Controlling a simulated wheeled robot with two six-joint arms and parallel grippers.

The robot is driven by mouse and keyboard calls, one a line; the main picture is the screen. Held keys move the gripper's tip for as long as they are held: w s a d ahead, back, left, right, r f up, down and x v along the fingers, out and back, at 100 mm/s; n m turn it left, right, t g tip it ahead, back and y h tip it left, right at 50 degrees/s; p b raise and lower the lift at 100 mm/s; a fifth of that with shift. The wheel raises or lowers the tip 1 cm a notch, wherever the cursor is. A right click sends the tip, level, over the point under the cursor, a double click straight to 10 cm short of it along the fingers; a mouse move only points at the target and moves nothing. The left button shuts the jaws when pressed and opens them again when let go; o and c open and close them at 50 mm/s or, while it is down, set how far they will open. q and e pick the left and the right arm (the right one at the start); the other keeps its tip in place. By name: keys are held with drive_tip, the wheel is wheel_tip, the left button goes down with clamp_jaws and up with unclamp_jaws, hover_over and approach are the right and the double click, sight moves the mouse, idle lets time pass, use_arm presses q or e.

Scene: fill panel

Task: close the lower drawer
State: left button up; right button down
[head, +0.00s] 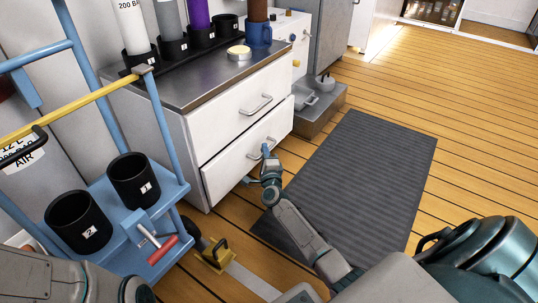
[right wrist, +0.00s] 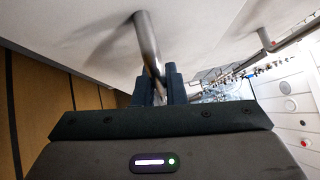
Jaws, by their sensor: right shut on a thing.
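The lower drawer (head: 232,166) is a white front in the white cabinet, below the upper drawer (head: 228,112). It looks flush or nearly flush with the upper front; I cannot tell if a small gap is left. My right gripper (head: 267,152) is at the lower drawer's handle (head: 272,141). In the right wrist view the metal handle bar (right wrist: 148,45) runs between the dark fingers of the right gripper (right wrist: 161,82), which is shut on it. My left gripper is not in view.
A blue trolley (head: 178,190) with black cups and a yellow bar stands left of the cabinet. A grey mat (head: 365,165) covers clear floor to the right. A yellow floor fitting (head: 217,256) lies near the trolley.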

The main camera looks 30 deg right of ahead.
drive_tip(key=shift+w+a, duration=0.2)
drive_tip(key=shift+w, duration=0.3)
drive_tip(key=shift+w+a, duration=0.2)
drive_tip(key=shift+w, duration=0.25)
drive_tip(key=c, duration=1.5)
unclamp_jaws()
drive_tip(key=shift+w+a, duration=0.1)
drive_tip(key=shift+w, duration=0.05)
drive_tip(key=shift+s+a, duration=0.15)
drive_tip(key=shift+s, duration=0.3)
drive_tip(key=p+v, duration=0.3)
drive_tip(key=v, duration=0.3)
drive_tip(key=shift+s+a+f, duration=0.15)
drive_tip(key=shift+s, duration=0.1)
